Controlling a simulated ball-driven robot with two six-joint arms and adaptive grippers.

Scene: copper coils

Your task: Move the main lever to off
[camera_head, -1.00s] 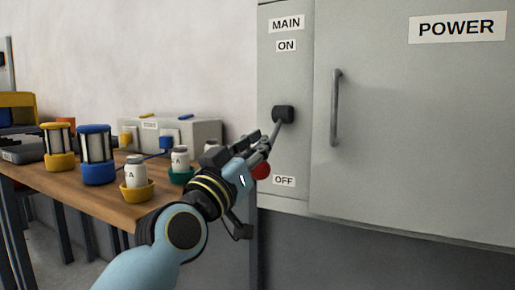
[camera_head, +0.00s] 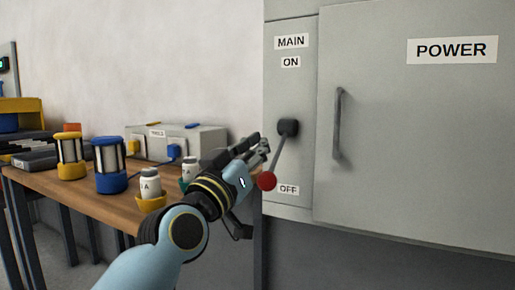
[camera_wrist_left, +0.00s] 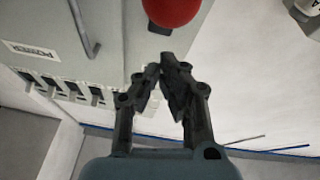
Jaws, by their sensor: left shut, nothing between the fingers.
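The main lever (camera_head: 279,151) is a grey rod on a black pivot (camera_head: 288,127), with a red ball knob (camera_head: 267,181) at its end. It hangs downward, tilted to the left, with the knob just left of the OFF label (camera_head: 288,189). The MAIN label (camera_head: 291,41) and ON label (camera_head: 290,62) are above the pivot. My left gripper (camera_head: 264,146) is shut and empty, left of the rod and above the knob in the head view. In the left wrist view the red knob (camera_wrist_left: 172,10) is beyond the closed fingertips (camera_wrist_left: 163,66). My right gripper is not in view.
The grey cabinet (camera_head: 420,130) with a POWER label and door handle (camera_head: 338,125) fills the right. A wooden table (camera_head: 118,206) at left holds blue and yellow coils, white bottles in cups and a grey box (camera_head: 200,138).

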